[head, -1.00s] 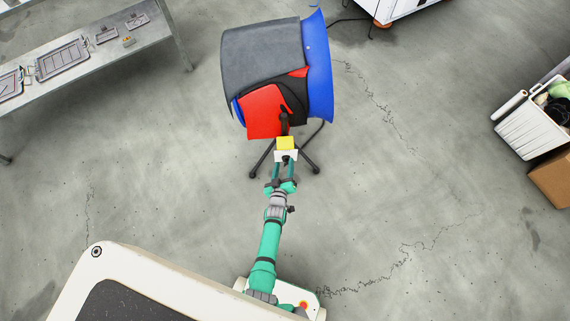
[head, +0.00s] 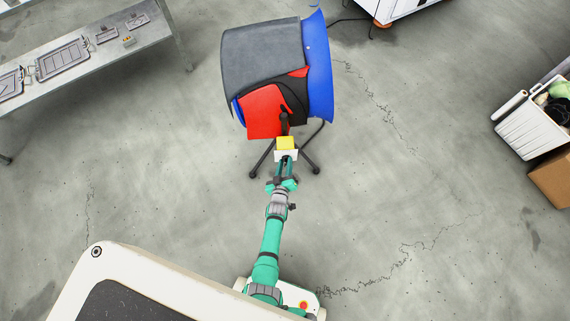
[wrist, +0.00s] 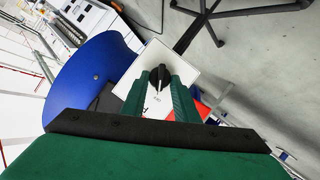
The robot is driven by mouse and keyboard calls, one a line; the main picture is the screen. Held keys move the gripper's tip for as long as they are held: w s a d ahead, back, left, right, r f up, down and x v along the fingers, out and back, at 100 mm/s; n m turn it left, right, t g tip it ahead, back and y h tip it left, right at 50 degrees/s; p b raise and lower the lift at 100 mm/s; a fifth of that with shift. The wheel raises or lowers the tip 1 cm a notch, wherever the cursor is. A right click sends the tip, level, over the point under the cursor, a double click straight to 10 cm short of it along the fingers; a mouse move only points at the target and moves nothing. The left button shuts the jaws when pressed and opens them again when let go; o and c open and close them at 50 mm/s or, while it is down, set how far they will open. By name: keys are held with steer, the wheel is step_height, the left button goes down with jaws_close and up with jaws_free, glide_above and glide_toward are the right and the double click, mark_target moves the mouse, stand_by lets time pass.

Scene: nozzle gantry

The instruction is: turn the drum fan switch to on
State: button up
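The drum fan (head: 262,60) has a dark grey and blue round housing with red panels, and stands on black legs. A white switch box (head: 279,156) with a yellow top (head: 286,143) sits at its near side. In the wrist view, the white switch plate (wrist: 188,59) carries a black knob (wrist: 160,76) with a pale pointer mark toward the bottom of the picture. The gripper (head: 286,163) also shows at the box in the head view.
A grey metal bench (head: 160,31) with flat parts stands at the upper left. A white crate (head: 527,133) and a cardboard box (head: 553,180) are at the right. A black cable (head: 347,20) runs behind the fan. The floor around is mostly clear.

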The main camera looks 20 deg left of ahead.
steer(key=shift+c, duration=1.1)
steer(key=shift+a+m+y, duration=0.1)
steer(key=shift+m+y, duration=0.2)
steer(key=shift+m, duration=0.1)
steer(key=shift+d+r+m+g+y, duration=0.1)
steer(key=shift+d+m+g+y, duration=0.1)
steer(key=shift+m+g+y, duration=0.65)
steer(key=shift+w+m+y, duration=0.1)
steer(key=shift+m+y, duration=0.15)
steer(key=shift+m, duration=0.5)
steer(key=shift+w+d+m+g+y, duration=0.1)
steer(key=shift+d+m+g+y, duration=0.15)
steer(key=shift+m+y, duration=0.55)
steer(key=shift+d+m+g+y, duration=0.15)
steer(key=shift+m+y, duration=0.25)
steer(key=shift+m, duration=0.8)
